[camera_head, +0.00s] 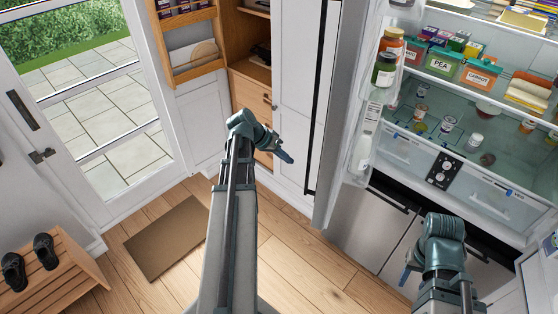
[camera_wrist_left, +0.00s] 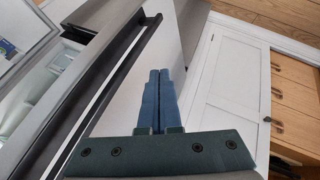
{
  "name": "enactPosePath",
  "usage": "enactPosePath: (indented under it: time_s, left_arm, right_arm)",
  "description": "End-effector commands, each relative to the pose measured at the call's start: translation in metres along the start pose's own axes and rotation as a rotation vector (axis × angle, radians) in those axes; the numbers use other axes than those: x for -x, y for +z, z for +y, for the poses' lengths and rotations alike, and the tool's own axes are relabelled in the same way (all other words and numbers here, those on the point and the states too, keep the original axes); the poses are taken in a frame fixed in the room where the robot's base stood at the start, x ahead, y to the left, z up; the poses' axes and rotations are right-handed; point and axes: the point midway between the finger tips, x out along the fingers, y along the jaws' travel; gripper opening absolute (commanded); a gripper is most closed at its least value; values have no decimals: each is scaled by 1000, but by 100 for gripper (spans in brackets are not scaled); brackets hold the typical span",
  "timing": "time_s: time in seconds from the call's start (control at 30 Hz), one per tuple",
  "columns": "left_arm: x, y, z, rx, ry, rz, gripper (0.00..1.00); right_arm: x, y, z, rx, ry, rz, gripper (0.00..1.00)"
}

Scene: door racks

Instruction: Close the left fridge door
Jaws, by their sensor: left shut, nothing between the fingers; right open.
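The left fridge door (camera_head: 343,95) stands wide open in the head view, seen nearly edge-on, with shelves of jars on its inner side. Its long dark handle (camera_head: 319,100) runs along the outer side. My left gripper (camera_head: 288,158) is left of the door, on its outer side, fingers shut and empty. In the left wrist view the shut fingers (camera_wrist_left: 159,85) point toward the door region, and the dark handle (camera_wrist_left: 110,85) lies left of them. I cannot tell whether they touch the door. My right gripper (camera_head: 406,274) is low in front of the fridge drawers, open.
The fridge interior (camera_head: 450,110) holds boxes and jars. Steel drawers (camera_head: 370,228) sit below it. White cabinet doors (camera_head: 296,80) and wooden drawers (camera_head: 250,98) stand left of the fridge. A brown mat (camera_head: 166,238) and a shoe bench (camera_head: 60,275) are at left. The wooden floor between is clear.

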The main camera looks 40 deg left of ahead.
Motion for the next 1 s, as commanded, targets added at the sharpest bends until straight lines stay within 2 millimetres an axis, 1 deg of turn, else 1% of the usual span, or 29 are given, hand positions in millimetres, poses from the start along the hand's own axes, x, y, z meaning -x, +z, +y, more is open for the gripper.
enactPosePath:
  time_s: [0.03,0.1,0.2,0.4,0.53,0.87,1.0]
  left_arm:
    - [-15,2,-2,-2,1,-1,0]
    - [-25,2,-2,-2,1,-1,0]
    - [-26,1,16,-2,2,-1,0]
    - [-34,0,32,0,1,0,0]
    - [-37,0,36,0,1,0,0]
    - [-37,0,36,0,1,0,0]
    - [-38,1,39,-1,1,0,0]
  right_arm:
    - [-14,-1,-1,2,0,0,50]
    - [-22,-1,-2,4,1,0,50]
    - [-14,-1,-1,4,1,0,50]
    - [-14,-1,-1,4,1,0,50]
    - [-14,-1,-1,4,1,0,50]
    - [-14,-1,-1,4,1,0,50]
    - [-14,-1,-1,4,1,0,50]
